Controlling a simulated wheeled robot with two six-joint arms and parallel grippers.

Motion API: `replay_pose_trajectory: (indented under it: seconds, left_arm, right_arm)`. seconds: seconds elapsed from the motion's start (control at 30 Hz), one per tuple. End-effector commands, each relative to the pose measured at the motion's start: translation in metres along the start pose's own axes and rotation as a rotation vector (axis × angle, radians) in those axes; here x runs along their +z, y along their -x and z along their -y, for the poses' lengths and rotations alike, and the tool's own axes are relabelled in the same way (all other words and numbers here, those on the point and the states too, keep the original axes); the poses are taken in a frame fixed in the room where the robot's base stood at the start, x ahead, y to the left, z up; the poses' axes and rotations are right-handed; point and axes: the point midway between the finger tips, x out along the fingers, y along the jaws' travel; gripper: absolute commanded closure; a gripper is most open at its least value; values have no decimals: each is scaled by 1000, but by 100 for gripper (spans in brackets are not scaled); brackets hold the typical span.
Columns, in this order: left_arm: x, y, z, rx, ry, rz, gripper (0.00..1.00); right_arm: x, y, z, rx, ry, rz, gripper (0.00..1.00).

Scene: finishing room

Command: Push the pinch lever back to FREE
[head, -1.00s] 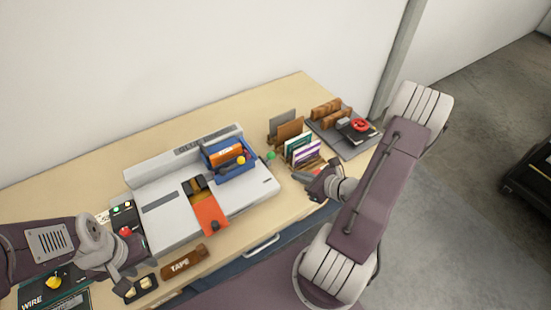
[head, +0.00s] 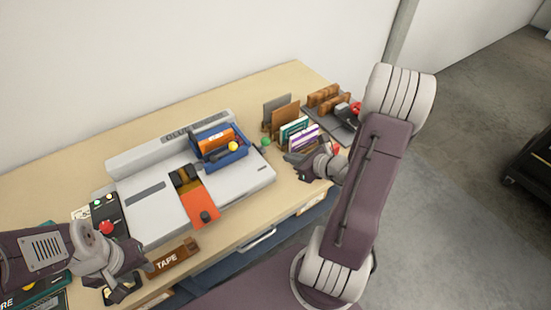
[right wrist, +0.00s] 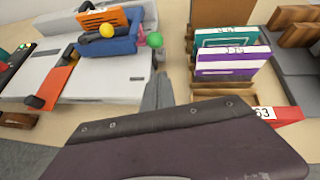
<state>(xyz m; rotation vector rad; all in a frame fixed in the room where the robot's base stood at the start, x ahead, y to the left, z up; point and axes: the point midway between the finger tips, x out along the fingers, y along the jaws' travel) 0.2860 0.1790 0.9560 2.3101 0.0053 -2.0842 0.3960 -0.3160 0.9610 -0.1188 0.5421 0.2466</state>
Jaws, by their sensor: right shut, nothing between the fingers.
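A grey-white binding machine (head: 150,215) stands on the wooden table. A green ball knob, which looks like the pinch lever's end (head: 265,142), is at its right end; it also shows in the right wrist view (right wrist: 154,39). No FREE marking is readable. My right gripper (head: 289,157) is shut and empty, its fingertips a little to the right of the knob and apparently apart from it. In the right wrist view the closed fingers (right wrist: 158,78) point toward the knob. My left gripper (head: 140,272) hangs at the front left near the tape block; its jaws are unclear.
A rack of booklets (head: 298,130) stands right of the knob, close to my right gripper. A brown TAPE block (head: 172,257) and a control box with a red button (head: 106,227) are at left.

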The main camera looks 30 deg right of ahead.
Motion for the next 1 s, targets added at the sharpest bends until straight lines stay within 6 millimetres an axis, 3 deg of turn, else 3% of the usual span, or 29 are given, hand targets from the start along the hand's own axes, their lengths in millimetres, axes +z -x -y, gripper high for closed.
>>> replay_pose_trajectory:
  seconds: [0.03, 0.07, 0.1, 0.4, 1.0]
  left_arm:
    - [2, -24, 0, 0, 0, 0, 64]
    - [3, -30, 1, 0, 0, 0, 64]
    - [2, -17, 0, 0, 0, 1, 64]
    - [0, -2, 0, 0, 0, -1, 64]
    - [-1, 6, 0, 0, 0, 0, 64]
  right_arm:
    - [-9, -15, -2, 2, 8, 4, 100]
    - [-9, -20, -2, 1, 7, 5, 100]
    - [0, -24, -2, 6, 0, 1, 100]
    - [26, -58, -1, 2, 1, 2, 100]
    - [35, -62, 0, 2, -3, -15, 100]
